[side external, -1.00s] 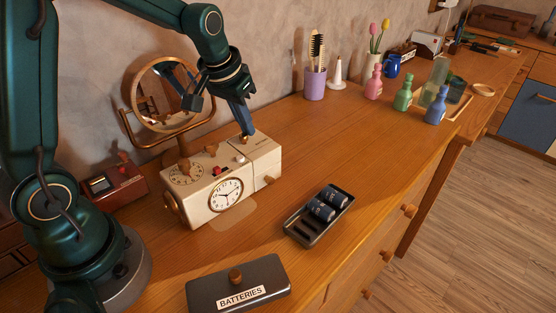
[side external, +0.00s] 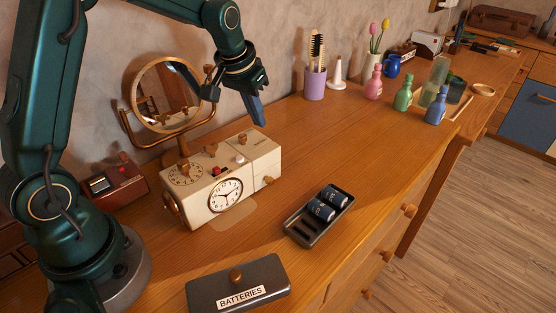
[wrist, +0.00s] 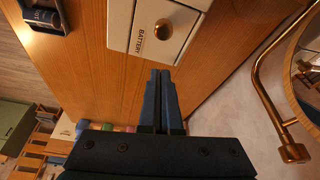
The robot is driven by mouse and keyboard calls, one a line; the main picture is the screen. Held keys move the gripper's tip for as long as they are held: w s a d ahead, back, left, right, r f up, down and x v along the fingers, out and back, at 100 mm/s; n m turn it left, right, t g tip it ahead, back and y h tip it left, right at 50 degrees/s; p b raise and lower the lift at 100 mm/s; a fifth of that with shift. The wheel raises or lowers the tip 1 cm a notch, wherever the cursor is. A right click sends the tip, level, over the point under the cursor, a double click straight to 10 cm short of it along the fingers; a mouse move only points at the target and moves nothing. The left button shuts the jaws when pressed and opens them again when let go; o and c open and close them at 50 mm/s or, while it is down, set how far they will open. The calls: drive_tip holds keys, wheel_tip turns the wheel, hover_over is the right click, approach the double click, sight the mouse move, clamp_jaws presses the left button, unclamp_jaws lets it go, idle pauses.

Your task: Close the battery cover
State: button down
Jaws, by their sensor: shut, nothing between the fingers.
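A cream clock box (side external: 205,215) stands on the wooden top, with a dial on its front. Its right section bears the battery cover (side external: 262,147), a cream panel that looks flat on the box's top, with a dark seam to its left. In the wrist view the cover (wrist: 185,17) shows a brown knob and the word BATTERY. Whether it is fully latched I cannot tell. My gripper (side external: 259,117) is shut and empty, above and behind the cover, apart from it. In the wrist view the fingertips (wrist: 160,75) point at the panel's edge.
A black tray (side external: 296,237) with dark batteries lies front right of the box, near a dark BATTERIES lid (side external: 265,272). A round mirror (side external: 165,95) stands behind, a red box (side external: 115,187) left. Bottles, a purple cup (side external: 315,85) and vase stand along the back right.

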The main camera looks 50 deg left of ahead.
sight(249, 140)
drive_tip(key=s+d+r+t, duration=0.1)
drive_tip(key=s+d+r, duration=0.15)
drive_tip(key=r, duration=0.45)
drive_tip(key=s+d+r, duration=0.1)
drive_tip(key=s+r, duration=0.3)
drive_tip(key=r, duration=0.2)
drive_tip(key=s+d+f+m, duration=0.1)
drive_tip(key=s+d+f, duration=0.1)
drive_tip(key=s, duration=0.5)
drive_tip(key=s+d+f+m, duration=0.1)
drive_tip(key=s+d+f, duration=0.1)
drive_tip(key=s+f, duration=0.3)
drive_tip(key=s, duration=0.2)
drive_tip(key=shift+s+d+t+h, duration=0.25)
drive_tip(key=shift+s+t+h, duration=0.05)
drive_tip(key=shift+t+h, duration=0.1)
